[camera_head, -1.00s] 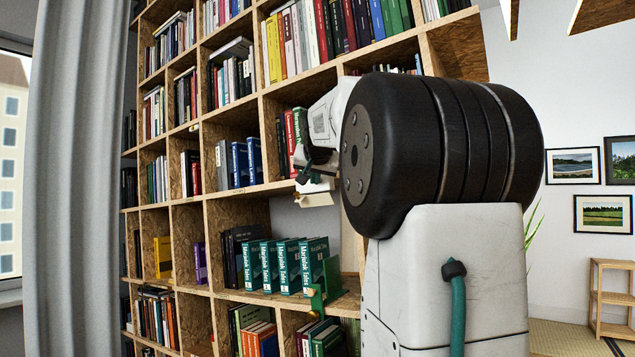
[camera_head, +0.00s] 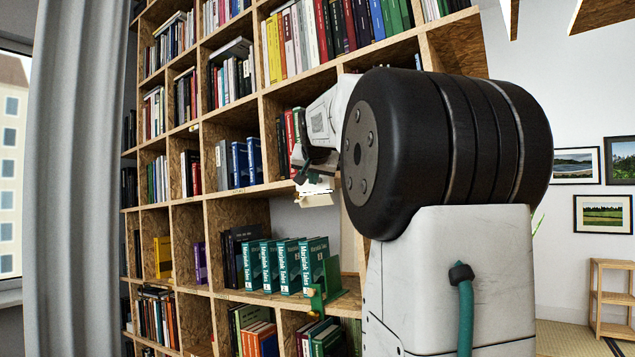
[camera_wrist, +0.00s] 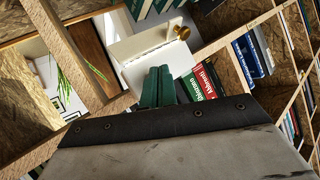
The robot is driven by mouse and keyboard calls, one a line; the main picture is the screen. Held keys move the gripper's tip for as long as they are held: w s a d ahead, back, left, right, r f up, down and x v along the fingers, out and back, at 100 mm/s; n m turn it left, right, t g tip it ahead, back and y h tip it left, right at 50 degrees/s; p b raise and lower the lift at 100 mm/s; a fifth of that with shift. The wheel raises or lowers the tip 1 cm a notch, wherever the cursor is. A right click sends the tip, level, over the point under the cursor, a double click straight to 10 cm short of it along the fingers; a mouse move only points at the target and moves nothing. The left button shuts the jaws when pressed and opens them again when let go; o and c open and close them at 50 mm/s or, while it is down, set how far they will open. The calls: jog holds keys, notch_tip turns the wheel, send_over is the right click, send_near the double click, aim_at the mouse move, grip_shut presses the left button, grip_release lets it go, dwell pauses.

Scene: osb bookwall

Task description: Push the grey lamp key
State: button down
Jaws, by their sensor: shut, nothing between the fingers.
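A white box-like fitting, seemingly the lamp (camera_wrist: 152,48), shows in the wrist view with a brass knob (camera_wrist: 182,32) at its upper right. It also shows under a shelf in the head view (camera_head: 316,198). I cannot make out a grey key; it may be hidden behind my fingers. My gripper (camera_wrist: 159,84) is shut and empty, its green fingertips overlapping the lower edge of the white fitting in the picture. I cannot tell whether they touch it. In the head view my gripper (camera_head: 303,176) is just above the fitting, partly hidden by my arm.
An OSB bookwall (camera_head: 232,207) surrounds the fitting. Green books (camera_head: 288,266) and a green bookend (camera_head: 326,287) stand on the shelf below. Red and dark books (camera_wrist: 208,80) lie close right of my fingers in the wrist view. Framed pictures (camera_head: 603,214) hang at right.

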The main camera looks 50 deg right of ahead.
jog(key=a, duration=0.6)
jog(key=shift+s, duration=0.2)
